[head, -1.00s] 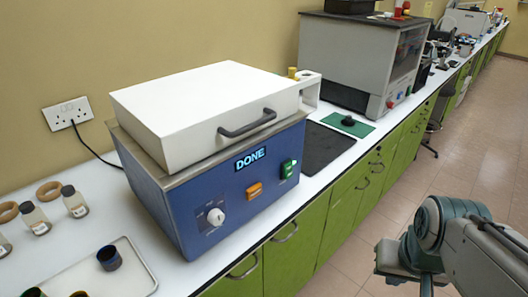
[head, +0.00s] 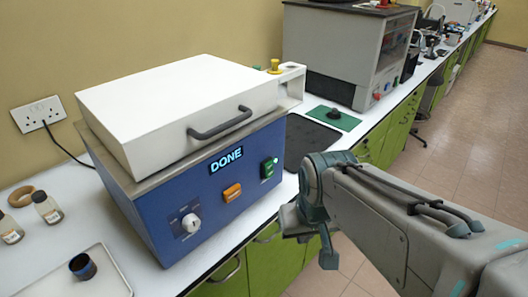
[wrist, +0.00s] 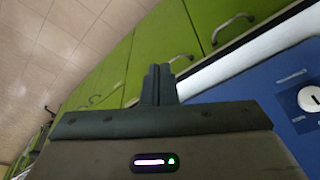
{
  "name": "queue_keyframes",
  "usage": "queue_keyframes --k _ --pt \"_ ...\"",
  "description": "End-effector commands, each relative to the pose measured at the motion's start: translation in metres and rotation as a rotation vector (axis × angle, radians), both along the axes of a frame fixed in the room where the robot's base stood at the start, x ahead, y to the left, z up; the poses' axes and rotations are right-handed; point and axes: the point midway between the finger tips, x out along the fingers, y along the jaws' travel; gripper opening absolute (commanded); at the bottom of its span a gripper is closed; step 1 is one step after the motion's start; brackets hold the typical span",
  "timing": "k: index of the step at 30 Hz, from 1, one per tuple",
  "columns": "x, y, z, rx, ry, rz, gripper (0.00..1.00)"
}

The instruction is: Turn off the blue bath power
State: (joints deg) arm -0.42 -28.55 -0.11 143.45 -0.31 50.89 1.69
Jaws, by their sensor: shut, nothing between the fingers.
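The blue bath (head: 220,175) stands on the white bench with its white lid down. Its display (head: 226,159) reads DONE. On its front are a white knob (head: 190,222), an orange switch (head: 232,192) and a green switch (head: 268,167) that looks lit. My gripper (head: 328,255) is in front of the bath's right end, off the bench edge and apart from the bath. In the wrist view my gripper (wrist: 159,70) has its fingers together and empty. Part of the bath's blue front (wrist: 270,95) and its white knob (wrist: 311,99) show at the right there.
A tray (head: 100,280) with a dark cup (head: 82,266) lies left of the bath, near small bottles (head: 47,207). A black mat (head: 305,140) and a grey cabinet (head: 340,50) are to the right. Green drawers (head: 275,265) with handles line the bench front.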

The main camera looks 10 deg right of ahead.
Motion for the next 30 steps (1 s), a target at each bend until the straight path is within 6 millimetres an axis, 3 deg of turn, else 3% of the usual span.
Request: queue_keyframes --k 5,12,18,22,30 --pt "0.022 0.001 0.026 0.068 0.013 -0.114 0.00" --pt "0.093 -0.012 0.077 0.259 0.056 -0.516 0.00" --pt "0.139 -0.027 0.094 0.358 0.079 -0.784 0.00" --pt "0.152 -0.033 0.096 0.383 0.085 -0.860 0.00" --pt "0.154 -0.033 0.095 0.390 0.084 -0.875 0.00"
